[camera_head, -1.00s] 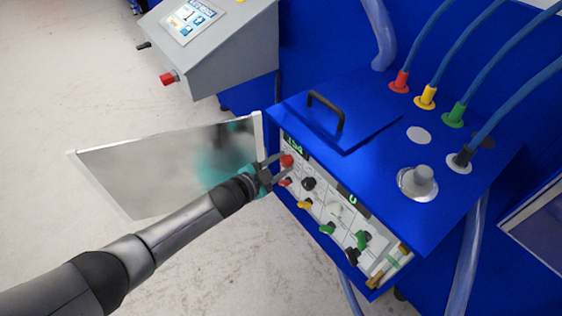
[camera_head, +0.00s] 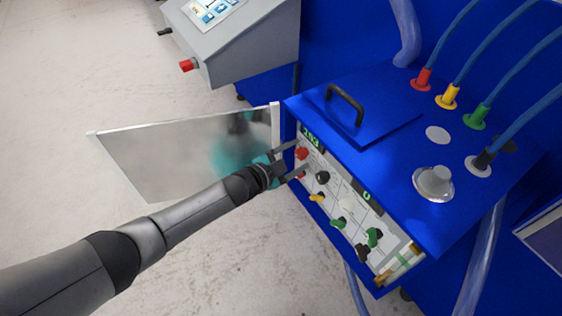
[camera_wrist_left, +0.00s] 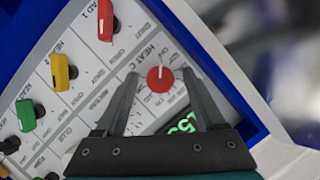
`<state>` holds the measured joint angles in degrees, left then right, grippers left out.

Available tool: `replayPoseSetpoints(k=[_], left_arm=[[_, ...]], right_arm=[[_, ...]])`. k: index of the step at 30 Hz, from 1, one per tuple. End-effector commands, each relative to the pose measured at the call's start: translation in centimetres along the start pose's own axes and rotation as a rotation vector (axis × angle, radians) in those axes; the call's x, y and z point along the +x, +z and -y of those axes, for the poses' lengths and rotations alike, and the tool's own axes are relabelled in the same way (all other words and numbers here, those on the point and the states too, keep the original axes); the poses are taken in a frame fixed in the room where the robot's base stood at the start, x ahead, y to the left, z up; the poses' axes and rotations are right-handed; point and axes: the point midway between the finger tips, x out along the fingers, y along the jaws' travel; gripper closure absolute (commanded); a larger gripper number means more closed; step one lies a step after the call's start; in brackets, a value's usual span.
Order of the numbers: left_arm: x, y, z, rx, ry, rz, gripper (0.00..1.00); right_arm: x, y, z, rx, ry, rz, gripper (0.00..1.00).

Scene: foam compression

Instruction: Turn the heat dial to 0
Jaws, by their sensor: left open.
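The heat dial is a round red knob with a white pointer line, on the white control panel of the blue machine. It shows in the left wrist view (camera_wrist_left: 159,80), labelled "HEAT", its white line pointing roughly up in the picture. In the head view the heat dial (camera_head: 302,153) is at the panel's upper left. My left gripper (camera_head: 298,160) is open in front of the panel, and in the left wrist view its fingers (camera_wrist_left: 160,88) stand on either side of the dial, with visible gaps. A green-digit display (camera_wrist_left: 184,124) is partly hidden by a finger. My right gripper is out of view.
Red (camera_wrist_left: 105,20), yellow (camera_wrist_left: 60,72) and green (camera_wrist_left: 26,115) switches sit on the panel near the dial. An open door (camera_head: 190,157) hangs to the left. A grey console (camera_head: 240,40) stands behind; hoses run from the blue top (camera_head: 400,190).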

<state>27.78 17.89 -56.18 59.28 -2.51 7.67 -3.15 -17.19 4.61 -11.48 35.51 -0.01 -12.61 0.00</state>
Motion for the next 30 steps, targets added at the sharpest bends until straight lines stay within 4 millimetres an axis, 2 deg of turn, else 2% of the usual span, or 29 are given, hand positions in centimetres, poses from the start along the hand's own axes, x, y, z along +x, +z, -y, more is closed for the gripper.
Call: replayPoseSetpoints(k=[8, 24, 30], left_arm=[[-3.3, 0.1, 0.1, 0.001, 0.001, 0.002, 0.29], [-12.1, 0.1, -0.1, 0.0, 0.002, 0.004, 0.29], [-14.3, 0.1, 0.0, 0.0, 0.0, 0.002, 0.29]], right_arm=[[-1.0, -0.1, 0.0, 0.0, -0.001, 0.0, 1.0], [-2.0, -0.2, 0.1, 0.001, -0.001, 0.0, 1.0], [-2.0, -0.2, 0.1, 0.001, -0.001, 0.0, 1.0]])
